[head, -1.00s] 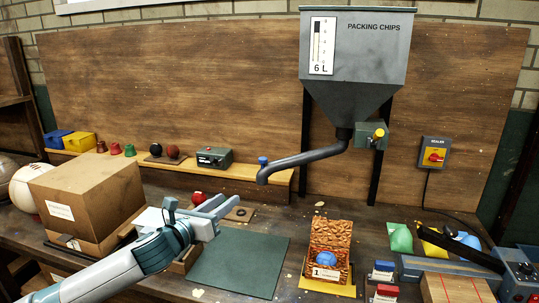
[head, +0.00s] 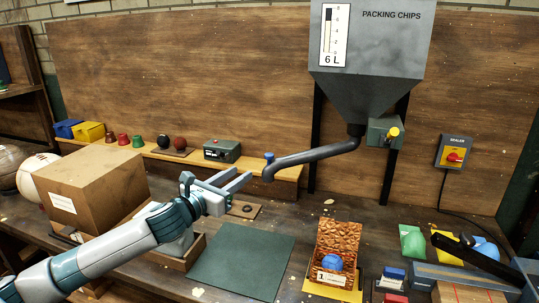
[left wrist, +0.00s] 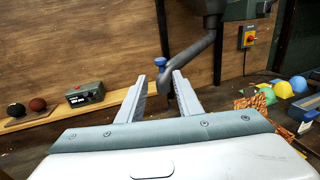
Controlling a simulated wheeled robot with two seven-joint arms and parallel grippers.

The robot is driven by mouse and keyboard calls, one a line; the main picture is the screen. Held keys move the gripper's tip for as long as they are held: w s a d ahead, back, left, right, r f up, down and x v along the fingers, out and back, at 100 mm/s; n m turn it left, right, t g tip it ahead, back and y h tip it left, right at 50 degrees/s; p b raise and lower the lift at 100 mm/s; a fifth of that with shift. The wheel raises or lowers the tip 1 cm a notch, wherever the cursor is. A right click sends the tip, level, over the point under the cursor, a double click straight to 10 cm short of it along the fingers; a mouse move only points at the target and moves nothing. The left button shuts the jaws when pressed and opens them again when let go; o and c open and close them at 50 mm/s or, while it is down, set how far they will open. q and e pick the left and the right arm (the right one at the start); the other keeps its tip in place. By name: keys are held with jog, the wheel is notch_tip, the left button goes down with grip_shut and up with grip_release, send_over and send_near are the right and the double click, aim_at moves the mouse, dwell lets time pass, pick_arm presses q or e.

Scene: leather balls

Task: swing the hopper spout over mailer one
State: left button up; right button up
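The grey hopper (head: 368,45) marked PACKING CHIPS is on the back wall. Its spout (head: 310,157) reaches left from the hopper's bottom and ends in a bent tip with a blue knob (head: 269,157). Mailer one (head: 337,257), a brown patterned open box labelled 1 with a blue ball in it, stands below and right of the spout tip. My left gripper (head: 245,179) is open just left of the spout tip. In the left wrist view the blue knob (left wrist: 160,63) shows between and beyond the open fingers. My right gripper is not in view.
A dark green mat (head: 240,267) lies left of the mailer. A cardboard box (head: 92,190) stands at the left. A shelf (head: 160,155) with small objects runs along the wall. A sealer (head: 470,262) and coloured pouches (head: 412,242) are at the right.

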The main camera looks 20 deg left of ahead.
aim_at(267, 156)
pick_arm(q)
jog(key=p+x, duration=0.5)
jog(key=x, duration=1.1)
jog(key=shift+w+d, duration=0.15)
jog(key=shift+w, duration=0.1)
jog(key=shift+c, duration=0.9)
grip_shut()
